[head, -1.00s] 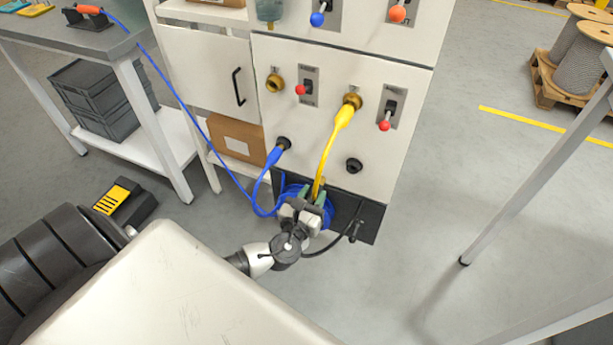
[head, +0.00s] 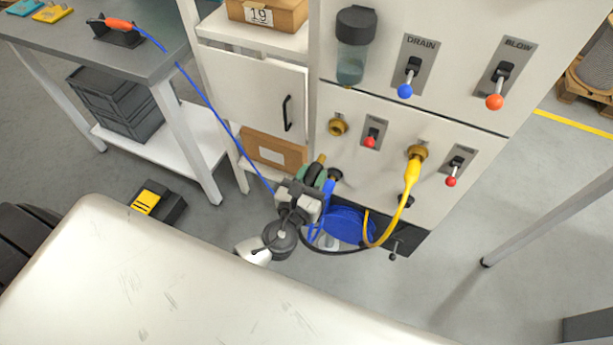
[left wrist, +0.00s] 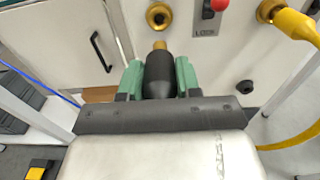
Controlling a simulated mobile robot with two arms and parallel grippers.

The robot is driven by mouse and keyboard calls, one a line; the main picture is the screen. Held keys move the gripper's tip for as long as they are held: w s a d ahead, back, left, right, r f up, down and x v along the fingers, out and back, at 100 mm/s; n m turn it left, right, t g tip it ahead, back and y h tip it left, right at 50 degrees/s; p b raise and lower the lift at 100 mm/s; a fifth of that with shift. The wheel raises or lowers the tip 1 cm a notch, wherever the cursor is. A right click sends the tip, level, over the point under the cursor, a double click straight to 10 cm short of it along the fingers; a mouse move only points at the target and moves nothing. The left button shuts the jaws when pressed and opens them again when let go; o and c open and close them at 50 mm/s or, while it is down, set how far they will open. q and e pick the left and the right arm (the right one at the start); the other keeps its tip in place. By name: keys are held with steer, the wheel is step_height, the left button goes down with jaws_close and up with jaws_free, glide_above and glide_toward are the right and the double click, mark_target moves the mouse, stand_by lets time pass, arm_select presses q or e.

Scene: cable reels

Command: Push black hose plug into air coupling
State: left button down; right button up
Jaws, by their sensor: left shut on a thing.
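My left gripper (head: 318,178) has green fingertips and is shut on the black hose plug (head: 320,161), a dark body with a brass tip. The plug also shows between the fingers in the left wrist view (left wrist: 159,76). The free brass coupling (head: 338,126) is on the cabinet's front, up and slightly right of the plug in the head view. In the left wrist view this coupling (left wrist: 158,16) lies above the brass tip, with a gap in the picture between them. The black hose hangs from the gripper. My right gripper is not in view.
A yellow plug (head: 412,175) sits in the brass coupling to the right. A blue plug (head: 329,194) is at a black port behind the gripper. A red lever (head: 370,141) is beside the free coupling. A blue hose coil (head: 348,224) hangs below.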

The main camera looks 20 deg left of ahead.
mark_target(323, 156)
arm_select(q)
steer(key=shift+w, duration=0.5)
steer(key=w, duration=0.3)
steer(key=shift+w, duration=1.2)
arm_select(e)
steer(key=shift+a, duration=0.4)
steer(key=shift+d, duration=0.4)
arm_select(q)
steer(key=shift+w, duration=0.75)
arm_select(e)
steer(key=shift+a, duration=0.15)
arm_select(q)
steer(key=shift+w+d, duration=0.1)
steer(key=shift+w, duration=0.8)
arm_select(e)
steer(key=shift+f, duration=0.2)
